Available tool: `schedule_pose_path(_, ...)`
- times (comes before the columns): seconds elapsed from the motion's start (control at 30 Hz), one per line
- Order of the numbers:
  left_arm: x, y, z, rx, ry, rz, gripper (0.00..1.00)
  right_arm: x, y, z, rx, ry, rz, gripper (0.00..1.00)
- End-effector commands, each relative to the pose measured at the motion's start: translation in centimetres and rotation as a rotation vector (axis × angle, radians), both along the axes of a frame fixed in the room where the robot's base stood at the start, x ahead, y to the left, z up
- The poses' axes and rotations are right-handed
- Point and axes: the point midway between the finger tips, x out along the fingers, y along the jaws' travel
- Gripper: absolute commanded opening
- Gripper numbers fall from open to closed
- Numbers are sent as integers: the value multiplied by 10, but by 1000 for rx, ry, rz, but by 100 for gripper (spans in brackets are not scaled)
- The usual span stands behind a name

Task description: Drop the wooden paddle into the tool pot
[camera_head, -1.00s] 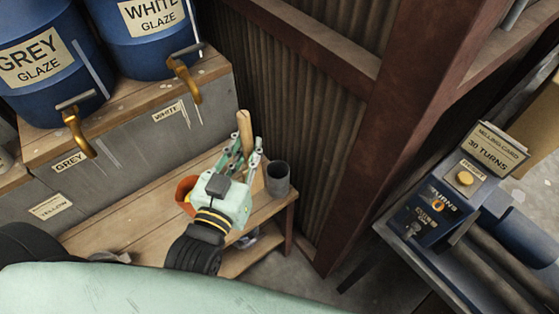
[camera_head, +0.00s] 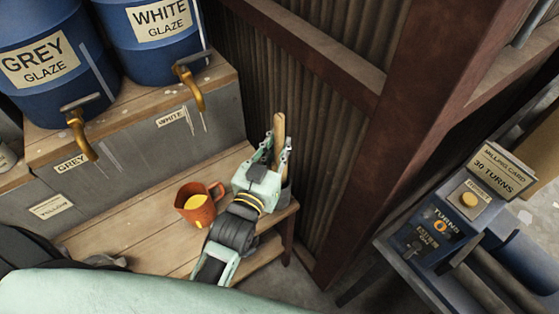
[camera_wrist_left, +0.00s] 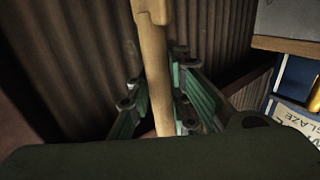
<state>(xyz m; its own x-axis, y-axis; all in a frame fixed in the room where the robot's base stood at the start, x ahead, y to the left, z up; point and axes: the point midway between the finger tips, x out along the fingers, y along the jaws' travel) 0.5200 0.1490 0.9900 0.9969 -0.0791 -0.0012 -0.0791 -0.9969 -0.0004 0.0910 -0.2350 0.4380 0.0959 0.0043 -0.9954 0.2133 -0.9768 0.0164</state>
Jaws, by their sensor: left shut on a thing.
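The wooden paddle (camera_head: 279,128) is pale and stands about upright in my left gripper (camera_head: 277,148), with its upper end above the fingers. In the left wrist view the paddle (camera_wrist_left: 154,60) runs down between the green fingers (camera_wrist_left: 160,110), which are shut on it. The grey tool pot (camera_head: 285,196) is at the right end of the wooden bench, mostly hidden behind my left gripper. The gripper is over or just in front of it; I cannot tell whether the paddle's lower end is inside the pot. My right gripper is not in view.
An orange mug (camera_head: 196,206) with yellow inside stands on the wooden bench (camera_head: 140,240), left of my left gripper. Blue glaze barrels (camera_head: 60,95) with brass taps stand behind. A corrugated wall (camera_head: 310,110) rises close behind the gripper. A blue control box (camera_head: 440,225) is at right.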

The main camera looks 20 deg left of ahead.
Motion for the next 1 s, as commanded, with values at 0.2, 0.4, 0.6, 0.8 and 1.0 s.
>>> schedule_pose_path(0.2,0,0,-23,0,-3,0,0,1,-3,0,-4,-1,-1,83)
schedule_pose_path(0.4,0,0,-51,0,1,0,0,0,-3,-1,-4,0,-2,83)
schedule_pose_path(0.6,0,0,-62,0,-4,1,0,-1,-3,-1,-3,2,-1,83)
schedule_pose_path(0.8,0,0,-63,-1,-3,0,0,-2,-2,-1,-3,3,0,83)
schedule_pose_path(1.0,0,0,-69,-1,-3,0,0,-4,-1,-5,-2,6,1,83)
